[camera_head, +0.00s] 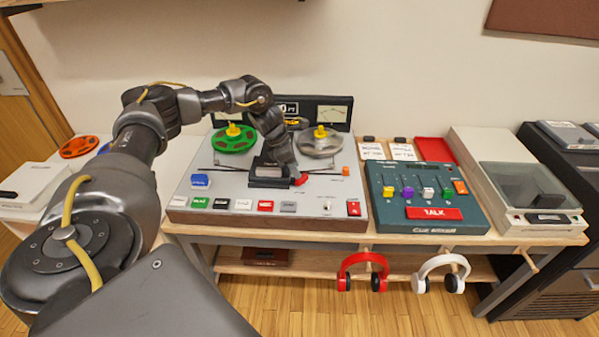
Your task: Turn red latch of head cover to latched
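The tape machine (220,192) lies on the bench with a dark head cover (268,172) at its middle, between and in front of the two reels. The red latch (301,180) shows at the cover's right side. My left gripper (290,172) points down at the right part of the cover, right by the latch. It hides part of the cover. Its fingertips are too small and dark to tell whether they are open or touch the latch. The latch's exact angle is also unclear. My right gripper is out of view.
A green reel (233,143) and a grey reel (319,146) sit behind the cover. Colored buttons line the machine's front. A teal cue console (425,215) stands close on the right, and a turntable-like unit (525,190) beyond it. Red headphones (362,263) and white headphones (443,265) hang below the bench edge.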

